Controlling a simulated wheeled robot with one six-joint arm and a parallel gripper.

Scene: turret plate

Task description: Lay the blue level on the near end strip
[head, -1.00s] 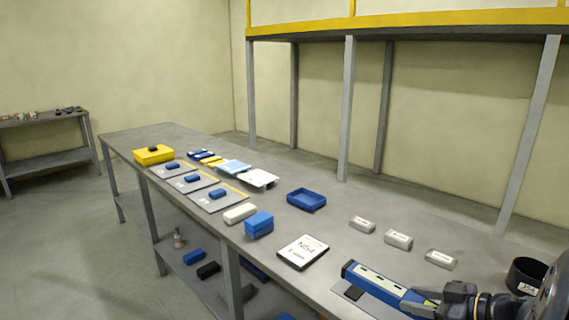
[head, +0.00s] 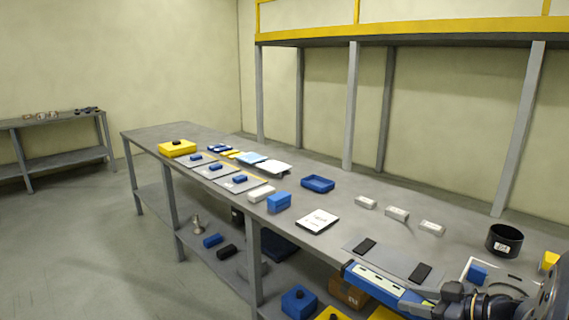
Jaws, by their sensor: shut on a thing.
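The blue level (head: 376,284), a long bar with a pale top face, is held at its right end by my gripper (head: 428,303) in the lower right of the head view. My gripper is shut on it. A flat grey plate (head: 393,261) lies on the bench just behind the level. It carries two black strips, one at its far left end (head: 365,245) and one at its right end, nearer me (head: 421,272). The level appears in front of the plate's front edge and lies on neither strip. Its height above the bench is hard to tell.
A black cup (head: 505,240) stands right of the plate, near a white frame with a blue block (head: 478,273). Several small white blocks (head: 397,213) are behind the plate. A white labelled card (head: 318,221) and a blue box (head: 279,202) stand left. Items fill the lower shelf.

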